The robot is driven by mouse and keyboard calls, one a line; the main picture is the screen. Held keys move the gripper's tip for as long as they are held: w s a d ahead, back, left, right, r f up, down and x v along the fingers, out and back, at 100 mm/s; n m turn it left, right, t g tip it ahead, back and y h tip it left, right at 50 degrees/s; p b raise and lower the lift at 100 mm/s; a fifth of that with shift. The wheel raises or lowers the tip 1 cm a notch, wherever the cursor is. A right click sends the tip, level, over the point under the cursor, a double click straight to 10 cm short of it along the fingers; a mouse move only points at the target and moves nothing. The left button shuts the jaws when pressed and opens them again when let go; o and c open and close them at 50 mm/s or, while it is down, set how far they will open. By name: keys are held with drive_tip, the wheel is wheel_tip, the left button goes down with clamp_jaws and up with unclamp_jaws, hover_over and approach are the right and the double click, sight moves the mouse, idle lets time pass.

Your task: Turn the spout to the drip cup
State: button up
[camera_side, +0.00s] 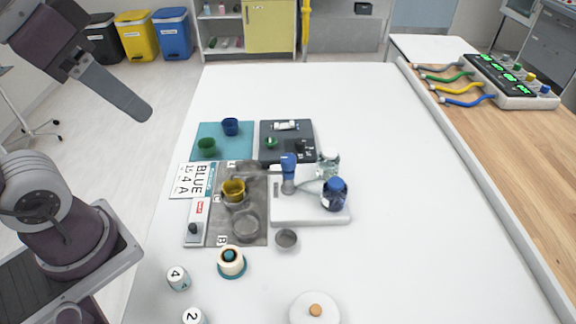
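A white stand (310,215) sits in the middle of the table. On it are a short post with a blue top (289,162), a pale arm-like piece that may be the spout (308,187), a dark blue jar (334,196) and a clear glass vessel (328,165). The spout's exact direction is hard to make out. A small grey cup (286,240), possibly the drip cup, stands at the stand's front left. My gripper (142,112) is at the upper left, over the floor beyond the table's left edge, apart from everything. Its fingers show as one bar, so their opening is unclear.
A grey mat (255,190) holds a yellow cup (234,190) and a clear dish (246,226). A teal mat (222,130) bears blue and green cups. A black board (270,155) lies behind the stand. A white round lid (314,309) lies in front. The table's right side is clear.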

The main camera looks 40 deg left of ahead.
drive_tip(key=w+d+f+n+g+h, duration=0.1)
drive_tip(key=w+d+n+g+h, duration=0.3)
drive_tip(key=w+d+n+g, duration=0.1)
drive_tip(key=n+g+h, duration=0.2)
drive_tip(key=n+h, duration=0.9)
drive_tip(key=h, duration=0.1)
hover_over(294, 165)
drive_tip(key=s+a, duration=0.2)
drive_tip(key=a, duration=0.2)
wheel_tip(294, 165, down, 25)
drive_tip(key=w+a+n+t+h, duration=0.1)
drive_tip(key=w+a+n+h, duration=0.1)
drive_tip(key=d, duration=0.6)
drive_tip(key=shift+d+f, duration=0.15)
drive_tip(key=shift+f, duration=0.25)
drive_tip(key=shift+d, duration=0.5)
clamp_jaws()
